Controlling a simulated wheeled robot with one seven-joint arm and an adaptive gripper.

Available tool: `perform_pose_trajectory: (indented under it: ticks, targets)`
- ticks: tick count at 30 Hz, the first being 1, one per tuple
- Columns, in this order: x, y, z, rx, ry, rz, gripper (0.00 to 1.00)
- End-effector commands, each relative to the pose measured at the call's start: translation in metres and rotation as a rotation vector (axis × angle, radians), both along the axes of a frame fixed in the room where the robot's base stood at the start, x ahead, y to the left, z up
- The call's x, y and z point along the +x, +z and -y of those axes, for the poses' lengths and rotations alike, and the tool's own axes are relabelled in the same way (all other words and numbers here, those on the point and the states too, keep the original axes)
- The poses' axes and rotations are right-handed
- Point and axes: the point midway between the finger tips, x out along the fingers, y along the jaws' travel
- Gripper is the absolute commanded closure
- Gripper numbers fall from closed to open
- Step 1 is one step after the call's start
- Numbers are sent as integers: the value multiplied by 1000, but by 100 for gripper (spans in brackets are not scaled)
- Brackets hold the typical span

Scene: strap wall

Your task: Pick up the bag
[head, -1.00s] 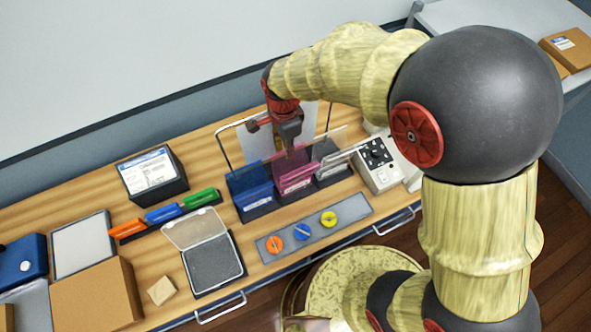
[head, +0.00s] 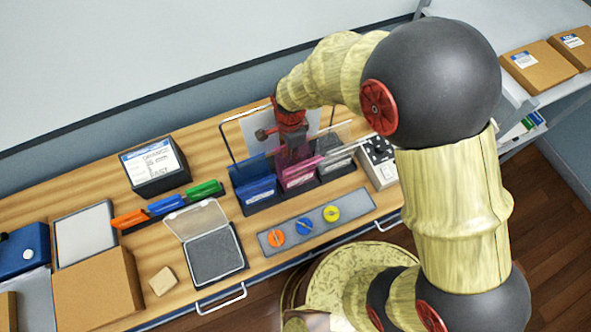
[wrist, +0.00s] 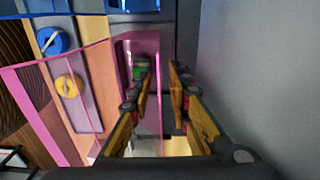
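I cannot make out a clear bag in either view. My gripper (head: 293,150) points down at the pink see-through holder (head: 299,176) in the desk organizer, between the blue holder (head: 256,190) and the grey holder (head: 336,162). In the wrist view, my two fingers (wrist: 160,68) stand apart, with a thin pink edge running between them. The pink panel (wrist: 62,110) also spreads to the left there. Something small and green (wrist: 140,70) shows by the left fingertip. In the head view the fingertips are hidden among the pink panels, so contact cannot be told.
A thin wire frame (head: 228,137) rises around the organizer. A control box with knobs (head: 379,160) stands to its right. A strip with three coloured dials (head: 304,226) lies in front. A clear-lidded case (head: 215,255), markers (head: 165,206) and boxes fill the left. The wall is close behind.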

Motion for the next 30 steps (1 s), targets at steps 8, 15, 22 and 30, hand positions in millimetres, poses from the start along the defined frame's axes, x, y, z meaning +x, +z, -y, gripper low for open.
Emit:
perform_pose_trajectory:
  ticks: [8, 15, 22, 30]
  targets:
    - [0, 0, 0, 0, 0, 0, 99]
    - [0, 0, 0, 0, 0, 0, 100]
    - [0, 0, 0, 0, 0, 0, 100]
    - [0, 0, 0, 0, 0, 1, 100]
